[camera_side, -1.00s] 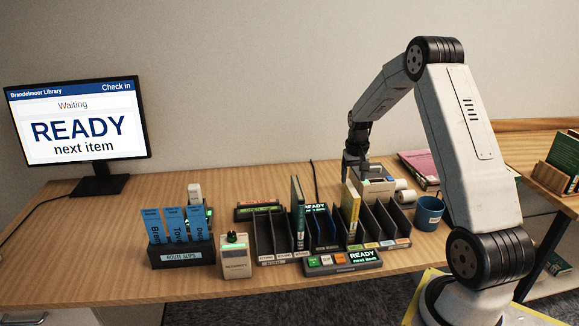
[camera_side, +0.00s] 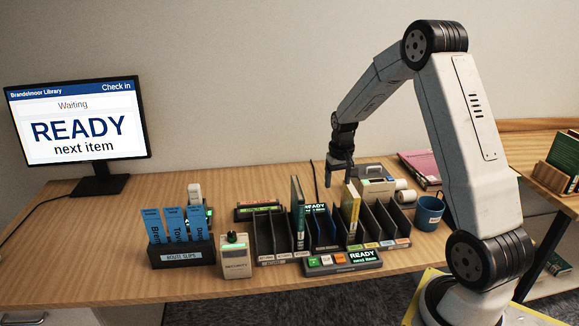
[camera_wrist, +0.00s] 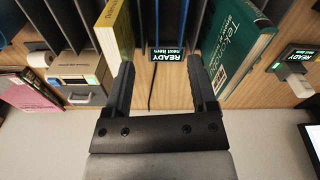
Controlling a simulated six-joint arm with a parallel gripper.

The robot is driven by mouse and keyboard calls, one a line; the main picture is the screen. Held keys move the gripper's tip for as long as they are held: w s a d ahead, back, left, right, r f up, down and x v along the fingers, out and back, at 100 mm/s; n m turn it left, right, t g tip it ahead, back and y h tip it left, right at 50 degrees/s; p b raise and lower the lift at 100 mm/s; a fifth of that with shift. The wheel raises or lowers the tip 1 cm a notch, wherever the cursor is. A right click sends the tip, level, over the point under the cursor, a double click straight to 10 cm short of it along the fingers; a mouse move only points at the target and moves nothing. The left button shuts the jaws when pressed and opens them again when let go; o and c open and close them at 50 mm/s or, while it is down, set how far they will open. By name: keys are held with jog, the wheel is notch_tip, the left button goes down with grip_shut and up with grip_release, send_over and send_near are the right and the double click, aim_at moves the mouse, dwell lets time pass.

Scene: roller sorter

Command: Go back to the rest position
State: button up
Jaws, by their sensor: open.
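My gripper (camera_side: 338,172) hangs above the back of the slotted sorter, to the left of the small grey printer. In the wrist view my gripper (camera_wrist: 163,72) shows its two fingers apart with nothing held between them. Below it the sorter rack (camera_side: 263,236) has a green book (camera_side: 298,214) upright in a slot and a yellow book (camera_side: 350,210) upright in another slot further right. In the wrist view the yellow book (camera_wrist: 112,28) is at the left and the green book (camera_wrist: 240,45) at the right.
A grey printer (camera_side: 377,187), paper rolls (camera_side: 404,195) and a blue mug (camera_side: 429,212) stand right of the rack. A pink book (camera_side: 420,170) lies behind. Blue route slips (camera_side: 172,225) and a security box (camera_side: 235,258) stand left. The monitor (camera_side: 77,122) reads READY. The front-left table is clear.

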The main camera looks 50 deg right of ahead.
jog(key=s+a+r+n+t, duration=0.1)
jog(key=s+a+n, duration=0.2)
jog(key=a, duration=1)
jog(key=s+a+r+n+t, duration=0.1)
jog(key=s+a+n, duration=0.3)
jog(key=a, duration=0.9)
jog(key=s, duration=0.3)
jog(key=shift+a, duration=0.4)
jog(key=shift+r, duration=0.15)
